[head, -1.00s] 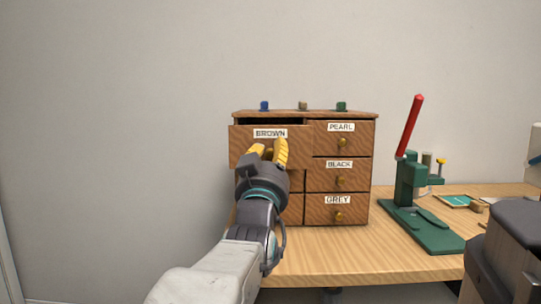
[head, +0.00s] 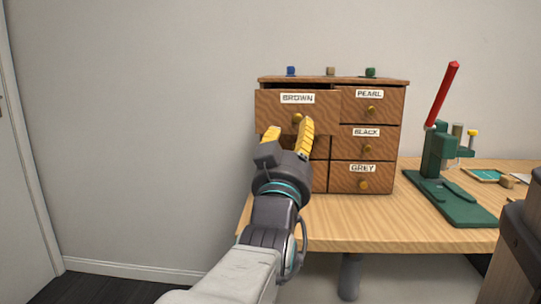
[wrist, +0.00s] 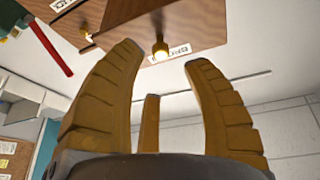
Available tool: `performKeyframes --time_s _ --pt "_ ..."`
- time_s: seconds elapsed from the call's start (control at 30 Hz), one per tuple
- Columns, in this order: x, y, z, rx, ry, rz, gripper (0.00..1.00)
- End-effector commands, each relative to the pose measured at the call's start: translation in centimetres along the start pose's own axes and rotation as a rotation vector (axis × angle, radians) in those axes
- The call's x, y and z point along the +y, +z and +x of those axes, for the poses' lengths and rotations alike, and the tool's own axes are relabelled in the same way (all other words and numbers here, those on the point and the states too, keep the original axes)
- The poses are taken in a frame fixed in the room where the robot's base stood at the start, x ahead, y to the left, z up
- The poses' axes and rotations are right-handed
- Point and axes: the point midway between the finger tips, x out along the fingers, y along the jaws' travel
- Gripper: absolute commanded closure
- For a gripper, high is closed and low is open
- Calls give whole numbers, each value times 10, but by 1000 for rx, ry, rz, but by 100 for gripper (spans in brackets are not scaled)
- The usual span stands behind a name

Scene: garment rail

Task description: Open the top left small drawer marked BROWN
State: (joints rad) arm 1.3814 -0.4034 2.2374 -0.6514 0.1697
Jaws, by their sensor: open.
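The wooden drawer marked BROWN (head: 274,108) is at the top left of a small cabinet (head: 363,152). Its front stands forward of the cabinet face, with a dark opening above it, so it is partly pulled out. Its white label (head: 297,98) sits over a brass knob (head: 297,119). My gripper (head: 289,127) is open just in front of and below this knob. In the wrist view, the knob (wrist: 160,47) shows between and just beyond the spread yellow fingers, apparently clear of them. My gripper hides much of the drawers below.
Drawers marked PEARL (head: 371,106), BLACK (head: 367,143) and GREY (head: 363,176) are shut on the right. A green press with a red lever (head: 442,95) stands right of the cabinet on the wooden table (head: 380,222).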

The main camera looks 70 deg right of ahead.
Motion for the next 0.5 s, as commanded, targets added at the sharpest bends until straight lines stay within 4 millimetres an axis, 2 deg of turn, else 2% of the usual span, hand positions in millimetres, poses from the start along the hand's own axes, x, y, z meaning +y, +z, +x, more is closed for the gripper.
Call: performKeyframes --time_s 0.2,0.5 --pt "0 -1 -32 4 0 0 55" --pt "0 -1 -53 2 0 0 55"
